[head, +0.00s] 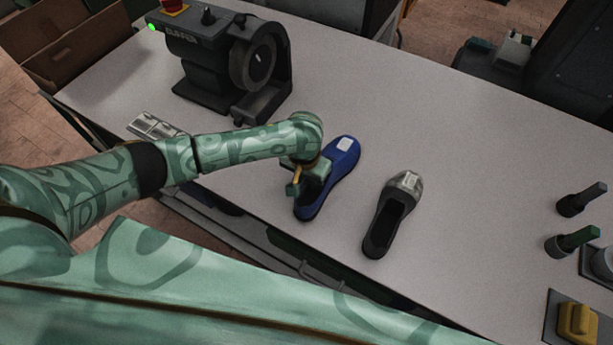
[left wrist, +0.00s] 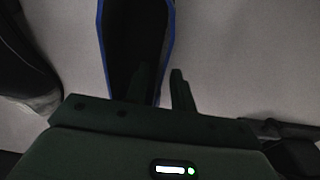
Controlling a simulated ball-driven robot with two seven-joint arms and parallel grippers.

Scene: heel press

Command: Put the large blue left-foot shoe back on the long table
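The blue shoe (head: 342,160) lies on the long table (head: 330,85), its toe pointing away, with a pale label on the toe. It also shows in the left wrist view (left wrist: 101,45), its dark opening toward me. My left gripper (head: 295,187) is at the shoe's heel end and hides part of it. In the left wrist view my left gripper (left wrist: 159,85) has its fingers apart, one inside the shoe's opening and one outside, with the shoe's side wall between them. A grey-and-black shoe (head: 405,186) stands to the right. My right gripper is not in view.
A black buffer machine (head: 225,60) stands at the back left. A small metal piece (head: 155,127) lies near the table's left edge. Dark-handled tools (head: 575,240) and a yellow block (head: 577,322) are at the right. The table behind the shoes is clear.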

